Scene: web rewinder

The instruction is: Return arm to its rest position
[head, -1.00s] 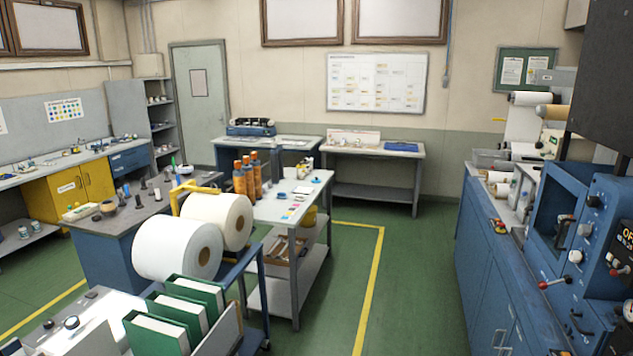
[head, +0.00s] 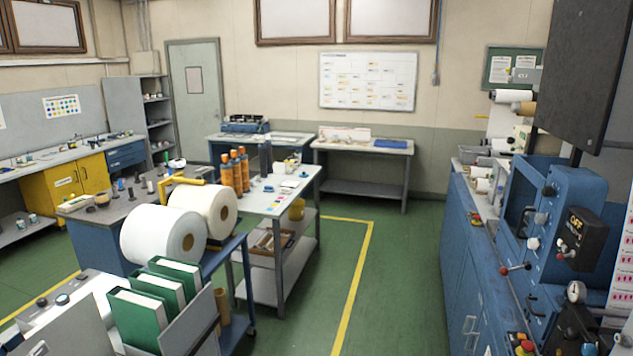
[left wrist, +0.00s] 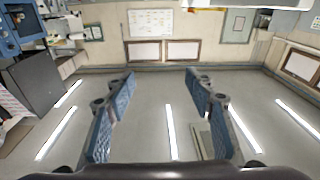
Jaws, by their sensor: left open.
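My left gripper (left wrist: 160,82) shows in the left wrist view. Its two blue ridged fingers stand wide apart with nothing between them. Behind them are the pale ceiling with bright light strips and the far wall, seen upside down. The wall bears the planning board (left wrist: 150,22) and two framed panels (left wrist: 143,52). The fingers look clear of everything around them. I cannot make out either gripper in the head view. My right gripper is in neither view.
The blue machine (head: 545,215) and blue cabinets (head: 468,250) line the right side. White rolls (head: 160,235) and green binders (head: 137,320) are at the near left. A grey-topped table (head: 270,200) holds orange bottles (head: 237,172). Green floor (head: 400,270) between is clear.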

